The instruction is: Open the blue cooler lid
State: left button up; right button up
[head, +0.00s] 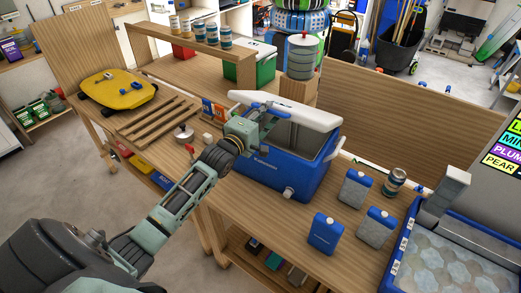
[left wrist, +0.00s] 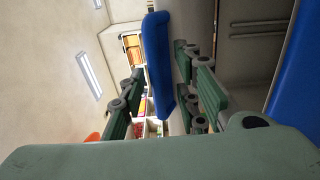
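The blue cooler (head: 290,172) stands on the wooden table, in the middle of the head view. Its white lid (head: 300,111) is raised and tilted back, and the dark inside shows below it. My left gripper (head: 262,120) is at the lid's left front part, by a blue piece of the lid. In the left wrist view the two green fingers (left wrist: 158,103) are apart, with the blue piece (left wrist: 158,60) between them. Gaps show beside it; contact with a finger is hard to tell. My right gripper is in neither view.
Blue ice packs (head: 325,233) and a can (head: 394,181) stand right of the cooler. A blue tray (head: 398,268) of ice is at the lower right. A steel container (head: 302,58) on a wooden block is behind the lid. Wooden slats (head: 155,118) lie left.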

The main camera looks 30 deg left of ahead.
pick_arm(q)
jog(key=shift+s, duration=0.1)
jog(key=s, duration=0.7)
jog(key=shift+w, duration=0.1)
dwell(0.4)
